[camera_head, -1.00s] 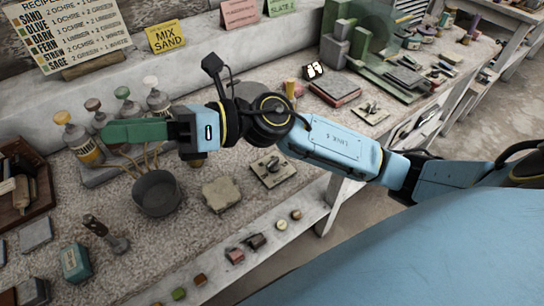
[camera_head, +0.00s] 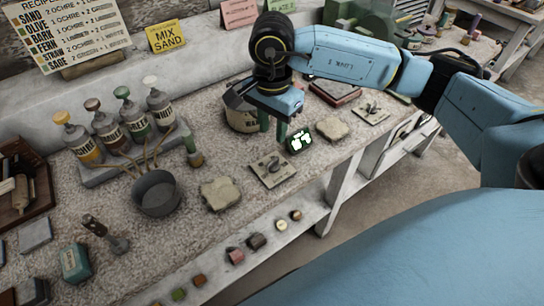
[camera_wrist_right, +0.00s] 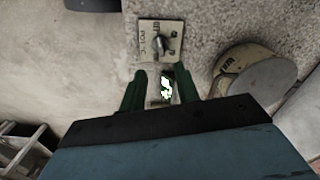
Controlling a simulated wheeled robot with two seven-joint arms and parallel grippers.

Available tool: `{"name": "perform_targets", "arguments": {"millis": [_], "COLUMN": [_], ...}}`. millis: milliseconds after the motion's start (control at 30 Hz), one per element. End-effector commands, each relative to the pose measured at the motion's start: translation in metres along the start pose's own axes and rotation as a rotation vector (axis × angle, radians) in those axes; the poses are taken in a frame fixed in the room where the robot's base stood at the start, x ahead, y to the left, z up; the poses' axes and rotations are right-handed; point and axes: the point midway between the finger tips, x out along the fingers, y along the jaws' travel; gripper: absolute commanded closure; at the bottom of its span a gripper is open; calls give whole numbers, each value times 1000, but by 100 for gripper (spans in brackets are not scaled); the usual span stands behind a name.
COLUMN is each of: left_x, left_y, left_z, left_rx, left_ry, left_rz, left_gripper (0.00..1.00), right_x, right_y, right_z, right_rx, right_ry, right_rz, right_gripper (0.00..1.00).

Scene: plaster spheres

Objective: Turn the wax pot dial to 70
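A pale plate marked POT °C (camera_wrist_right: 160,42), with a grey dial knob (camera_wrist_right: 163,44) on it, lies ahead of my fingertips in the right wrist view. In the head view the plate (camera_head: 283,176) lies near the bench's front edge. The knob's setting is too small to read. My right gripper (camera_head: 272,132) is open and empty, with green fingers pointing down, above and behind the plate. In the wrist view, a lit display (camera_wrist_right: 166,86) shows between the fingers (camera_wrist_right: 160,84); its digits are unreadable. My left gripper is out of view.
A round labelled pot (camera_head: 240,118) stands just left of my right gripper. A dark pot with sticks (camera_head: 157,195), a stone slab (camera_head: 220,194) and several bottles (camera_head: 105,128) are further left. A second knob plate (camera_head: 371,110) lies to the right.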

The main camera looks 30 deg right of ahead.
Motion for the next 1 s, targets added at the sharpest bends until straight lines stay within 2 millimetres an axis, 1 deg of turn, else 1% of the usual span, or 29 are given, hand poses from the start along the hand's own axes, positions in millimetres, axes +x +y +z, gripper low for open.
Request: {"name": "perform_targets", "arguments": {"millis": [33, 100, 300, 400, 500, 667, 933, 1000], "left_x": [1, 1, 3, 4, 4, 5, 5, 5], "left_y": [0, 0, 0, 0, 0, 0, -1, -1], "left_z": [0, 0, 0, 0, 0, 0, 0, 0], "left_rx": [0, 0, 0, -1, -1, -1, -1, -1], "left_ry": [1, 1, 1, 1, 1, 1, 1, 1], "left_rz": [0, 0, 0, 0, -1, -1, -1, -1], "left_gripper": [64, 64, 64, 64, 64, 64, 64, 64], "right_x": [13, 29, 70, 85, 96, 105, 105, 105], "right_y": [1, 1, 1, 0, 0, 0, 0, 0], "right_z": [1, 1, 2, 2, 2, 2, 2, 2], "right_rx": [1, 0, 1, -1, 1, 0, 0, 0], "right_ry": [-3, -3, -5, -5, -4, -5, -5, -5], "right_rz": [6, 6, 5, 3, 0, 1, 0, -1], "right_gripper": [68, 68, 68, 68, 68, 68, 68, 77]}}
